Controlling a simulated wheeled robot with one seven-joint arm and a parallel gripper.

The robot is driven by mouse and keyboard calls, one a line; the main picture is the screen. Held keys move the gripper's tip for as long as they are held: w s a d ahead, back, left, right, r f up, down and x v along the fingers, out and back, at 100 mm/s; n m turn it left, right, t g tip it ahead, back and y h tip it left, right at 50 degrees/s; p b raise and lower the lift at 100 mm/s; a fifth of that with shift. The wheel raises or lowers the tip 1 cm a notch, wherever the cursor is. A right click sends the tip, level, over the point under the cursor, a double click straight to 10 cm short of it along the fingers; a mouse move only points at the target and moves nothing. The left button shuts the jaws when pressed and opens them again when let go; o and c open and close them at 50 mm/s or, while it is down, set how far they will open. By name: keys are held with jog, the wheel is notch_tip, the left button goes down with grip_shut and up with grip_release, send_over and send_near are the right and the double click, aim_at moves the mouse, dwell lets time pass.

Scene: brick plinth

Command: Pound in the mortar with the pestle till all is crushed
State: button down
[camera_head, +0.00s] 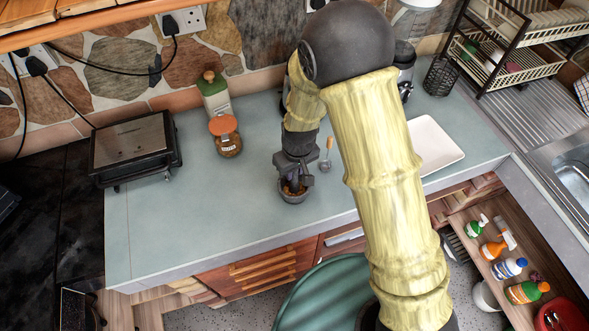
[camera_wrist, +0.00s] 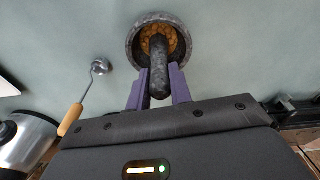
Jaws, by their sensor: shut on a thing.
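The mortar (camera_wrist: 134,42) is a dark grey stone bowl on the counter; it also shows in the head view (camera_head: 292,198), below my gripper. Orange-brown bits (camera_wrist: 174,42) lie inside it, and how finely they are crushed I cannot tell. The pestle (camera_wrist: 158,68) is a dark grey rod. My gripper (camera_wrist: 160,85), with purple fingers, is shut on the pestle. The pestle's far end is over or in the mortar bowl; whether it touches the bits I cannot tell. In the head view (camera_head: 294,180) my gripper hides most of the pestle.
A wooden-handled metal utensil (camera_wrist: 85,95) lies beside the mortar. A white tray (camera_head: 436,145) lies to the right. The counter's left front is clear.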

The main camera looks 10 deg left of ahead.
jog(key=shift+r+p, duration=0.5)
jog(key=shift+r, duration=0.4)
jog(key=shift+r+p, duration=2.65)
jog(key=shift+r, duration=0.8)
jog(key=shift+f, duration=0.1)
